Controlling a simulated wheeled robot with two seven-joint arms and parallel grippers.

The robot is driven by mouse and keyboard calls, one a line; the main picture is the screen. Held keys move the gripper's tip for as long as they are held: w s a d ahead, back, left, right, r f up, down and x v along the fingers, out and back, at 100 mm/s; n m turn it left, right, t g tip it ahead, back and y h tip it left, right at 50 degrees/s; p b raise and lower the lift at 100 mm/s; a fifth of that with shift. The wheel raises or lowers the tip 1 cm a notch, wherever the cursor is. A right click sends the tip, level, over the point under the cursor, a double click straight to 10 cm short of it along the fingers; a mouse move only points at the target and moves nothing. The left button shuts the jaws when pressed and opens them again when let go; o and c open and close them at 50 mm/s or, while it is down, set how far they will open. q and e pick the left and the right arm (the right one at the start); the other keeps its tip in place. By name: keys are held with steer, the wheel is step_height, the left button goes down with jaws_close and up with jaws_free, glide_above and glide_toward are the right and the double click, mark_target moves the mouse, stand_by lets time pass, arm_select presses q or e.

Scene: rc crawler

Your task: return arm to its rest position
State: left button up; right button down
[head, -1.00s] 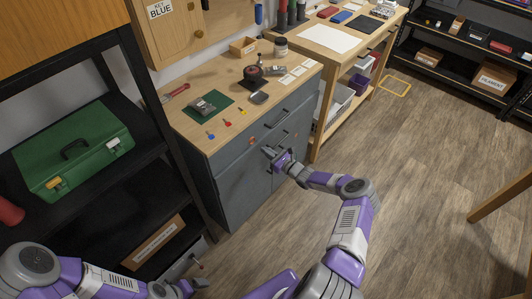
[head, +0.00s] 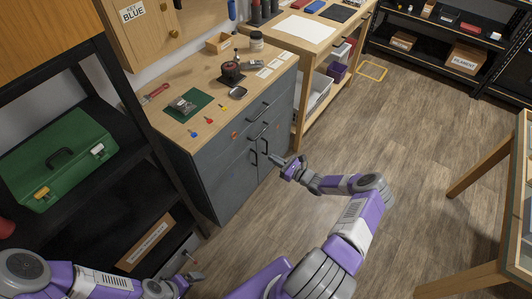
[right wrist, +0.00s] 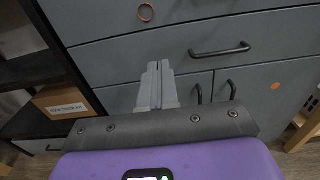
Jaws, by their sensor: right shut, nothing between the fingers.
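My right arm reaches forward from the bottom of the head view. Its gripper (head: 275,160) is shut and empty, in front of the grey cabinet (head: 212,185) near the door handles. In the right wrist view the shut fingers (right wrist: 157,84) point at the cabinet front, below a drawer handle (right wrist: 220,50). I cannot tell exactly how far they are from it. My left arm is folded low at the bottom left of the head view. Its gripper (head: 188,279) is small there, and its finger state is unclear.
The wooden cabinet top holds a green mat (head: 188,105), small coloured keys and a dark round device (head: 231,72). A black shelf with a green toolbox (head: 58,158) stands at left. A wooden table (head: 490,165) stands at right. The floor (head: 410,150) between is clear.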

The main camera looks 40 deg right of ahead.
steer(key=shift+s+d, duration=0.1)
steer(key=shift+s, duration=0.25)
steer(key=s+a+f+n+g+y, duration=0.2)
steer(key=a+n+g, duration=0.2)
steer(key=a, duration=0.5)
steer(key=s+a+f+n+g+y, duration=0.1)
steer(key=s+a+n+g+y, duration=0.2)
steer(key=a, duration=0.6)
steer(key=s+a+f+n+g, duration=0.2)
steer(key=a+n+g, duration=0.35)
steer(key=a, duration=0.35)
steer(key=s+a+r+n+g+h, duration=0.1)
steer(key=s+a+n+g+h, duration=0.1)
steer(key=s+n, duration=0.6)
steer(key=s+a+r+n+g+h, duration=0.1)
steer(key=s+a+n+g+h, duration=0.1)
steer(key=s+n, duration=0.5)
steer(key=a+n+h, duration=0.1)
steer(key=n+h, duration=0.1)
steer(key=shift+s+a+r+h, duration=0.3)
steer(key=shift+s+r, duration=0.05)
steer(key=shift+r, duration=0.05)
